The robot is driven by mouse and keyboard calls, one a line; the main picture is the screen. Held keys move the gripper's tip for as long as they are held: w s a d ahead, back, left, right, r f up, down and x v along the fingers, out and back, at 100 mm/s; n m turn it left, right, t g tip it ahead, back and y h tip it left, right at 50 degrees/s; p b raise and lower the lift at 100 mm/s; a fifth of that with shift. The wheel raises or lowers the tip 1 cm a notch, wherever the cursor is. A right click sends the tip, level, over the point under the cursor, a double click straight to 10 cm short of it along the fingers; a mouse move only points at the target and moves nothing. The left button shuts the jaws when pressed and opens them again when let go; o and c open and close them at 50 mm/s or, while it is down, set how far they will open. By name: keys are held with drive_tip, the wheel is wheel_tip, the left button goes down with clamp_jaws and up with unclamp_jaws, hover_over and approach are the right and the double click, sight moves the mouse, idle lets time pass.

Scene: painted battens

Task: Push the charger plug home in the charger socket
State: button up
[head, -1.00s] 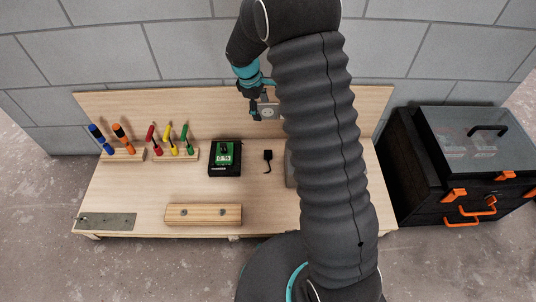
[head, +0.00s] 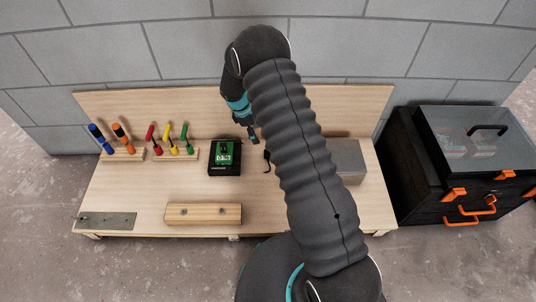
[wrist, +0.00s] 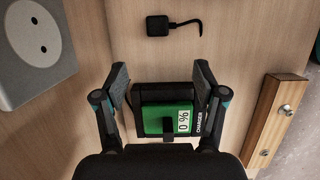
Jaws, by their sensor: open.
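The black charger plug (wrist: 157,25), with a short bent cable, lies loose on the bench in the wrist view. In the head view, my arm covers most of it. The charger socket (wrist: 40,48), a grey box with two holes in a round recess, is on the backboard at the wrist view's left. My arm hides it in the head view. The charger (wrist: 165,115) shows green with "0 %"; it also shows in the head view (head: 224,156). My gripper (wrist: 161,76) is open and empty above the bench, between charger and plug; it also shows in the head view (head: 252,138).
Racks hold screwdrivers (head: 118,138) and coloured-handled tools (head: 174,143) at the back left. A wooden batten with screws (head: 203,214) and a metal plate (head: 105,220) lie in front. A grey box (head: 347,160) stands right; a black case (head: 470,165) is beyond the bench.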

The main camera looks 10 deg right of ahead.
drive_tip(key=x, duration=0.8)
drive_tip(key=shift+d+f, duration=0.1)
drive_tip(key=shift+f, duration=0.25)
drive_tip(key=shift+f, duration=0.1)
drive_tip(key=x, duration=0.5)
drive_tip(key=shift+w+d, duration=0.15)
drive_tip(key=shift+d, duration=0.1)
drive_tip(key=c, duration=1.2)
